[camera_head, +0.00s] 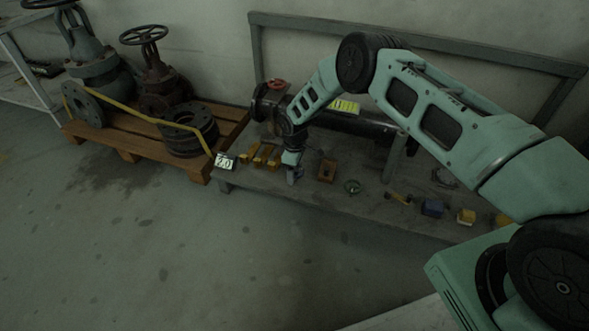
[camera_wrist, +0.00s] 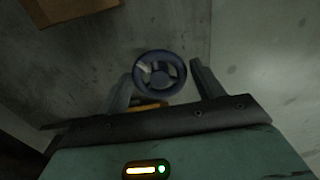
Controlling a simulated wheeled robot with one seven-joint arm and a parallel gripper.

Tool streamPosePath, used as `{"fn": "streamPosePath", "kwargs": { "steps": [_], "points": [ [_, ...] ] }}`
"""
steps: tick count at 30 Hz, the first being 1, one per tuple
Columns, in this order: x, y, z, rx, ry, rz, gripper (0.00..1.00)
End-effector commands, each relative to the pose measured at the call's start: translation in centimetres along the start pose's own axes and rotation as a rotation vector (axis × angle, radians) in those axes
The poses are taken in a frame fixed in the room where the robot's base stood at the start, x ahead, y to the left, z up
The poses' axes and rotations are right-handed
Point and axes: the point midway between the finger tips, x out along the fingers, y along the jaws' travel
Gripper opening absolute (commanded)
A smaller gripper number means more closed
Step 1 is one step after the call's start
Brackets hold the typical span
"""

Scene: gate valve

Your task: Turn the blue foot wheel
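The blue foot wheel (camera_wrist: 181,72) is a small dark blue-grey ring with spokes, seen nearly face-on in the wrist view. It lies between the fingertips of my gripper (camera_wrist: 161,72), with a visible gap on both sides. My gripper is open, and the depth between its tips and the wheel is unclear. In the head view my gripper (camera_head: 294,175) points down over the left front part of the low grey table (camera_head: 300,193). The wheel cannot be made out there and seems hidden by my gripper.
Yellow blocks (camera_head: 265,155) and a brown block (camera_head: 327,170) flank my gripper. A dark pipe (camera_head: 365,126) runs behind. A wooden pallet (camera_head: 120,141) with valves stands left. The front floor is clear.

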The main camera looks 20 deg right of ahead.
Motion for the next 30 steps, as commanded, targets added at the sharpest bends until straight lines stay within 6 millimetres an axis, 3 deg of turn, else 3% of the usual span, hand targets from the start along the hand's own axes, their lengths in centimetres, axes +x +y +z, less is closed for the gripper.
{"fn": "streamPosePath", "kwargs": {
  "steps": [9,14,30],
  "points": [
    [-0.1,0.0,0.0,0.001,0.000,0.000,0.79],
    [-1.5,0.1,-0.1,0.001,0.002,0.001,0.79],
    [-13.5,0.1,0.0,0.001,0.001,0.002,0.79]
  ]
}}
